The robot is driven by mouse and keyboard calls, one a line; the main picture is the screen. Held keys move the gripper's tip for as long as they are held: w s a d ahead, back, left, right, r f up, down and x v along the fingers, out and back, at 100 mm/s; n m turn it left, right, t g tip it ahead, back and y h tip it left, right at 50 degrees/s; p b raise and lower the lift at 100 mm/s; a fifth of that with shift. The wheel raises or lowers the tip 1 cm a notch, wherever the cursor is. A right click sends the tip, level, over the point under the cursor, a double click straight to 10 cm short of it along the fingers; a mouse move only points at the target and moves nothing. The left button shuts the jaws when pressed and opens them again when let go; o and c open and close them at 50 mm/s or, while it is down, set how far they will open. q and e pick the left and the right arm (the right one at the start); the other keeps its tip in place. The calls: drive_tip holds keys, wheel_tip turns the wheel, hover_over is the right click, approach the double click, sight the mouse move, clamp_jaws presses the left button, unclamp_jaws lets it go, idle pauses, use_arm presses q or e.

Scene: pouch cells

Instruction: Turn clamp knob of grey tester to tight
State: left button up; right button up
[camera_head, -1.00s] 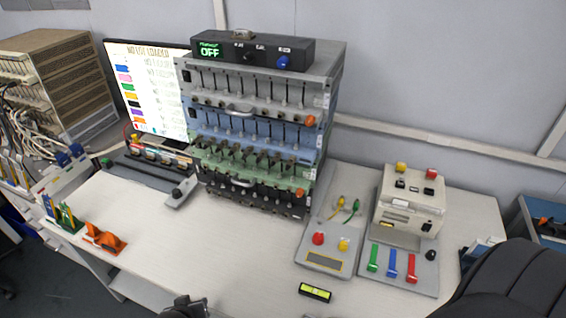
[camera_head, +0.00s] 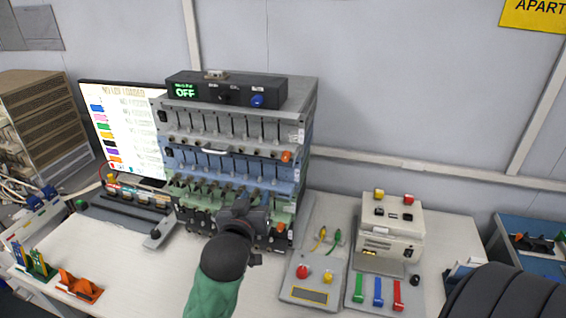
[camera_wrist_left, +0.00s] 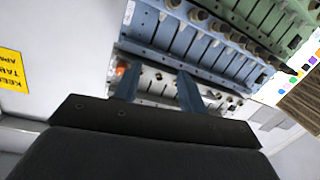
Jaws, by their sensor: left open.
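The grey tester (camera_head: 225,125) is the top drawer of the rack, with a row of cell clamps along its front. Its orange clamp knob (camera_head: 286,156) is at the front right end. My left gripper (camera_head: 245,208) is in front of the lower green and black testers, below and left of this knob, apart from it. In the left wrist view the picture is turned over; the orange knob (camera_wrist_left: 120,70) shows just beside one of the two blue fingers. The gripper (camera_wrist_left: 158,82) is open with nothing between the fingers. The knob's turn position is too small to read. My right gripper is not in view.
A black control box (camera_head: 225,90) reading OFF sits on the rack. Blue (camera_head: 230,170) and green (camera_head: 180,190) testers lie under the grey one. A plate with red and yellow buttons (camera_head: 310,290) and a beige device (camera_head: 392,225) stand to the right.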

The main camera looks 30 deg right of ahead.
use_arm(q)
drive_tip(key=m+h, duration=0.1)
drive_tip(key=h, duration=0.1)
approach(285, 160)
drive_tip(key=p+x, duration=0.3)
drive_tip(key=x, duration=0.5)
drive_tip(key=shift+r, duration=0.1)
drive_tip(key=shift+w+d, duration=0.15)
drive_tip(key=shift+w, duration=0.05)
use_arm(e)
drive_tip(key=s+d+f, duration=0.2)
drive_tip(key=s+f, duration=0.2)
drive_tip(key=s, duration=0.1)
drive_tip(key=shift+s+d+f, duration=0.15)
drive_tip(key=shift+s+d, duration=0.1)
use_arm(q)
drive_tip(key=shift+c, duration=0.2)
clamp_jaws()
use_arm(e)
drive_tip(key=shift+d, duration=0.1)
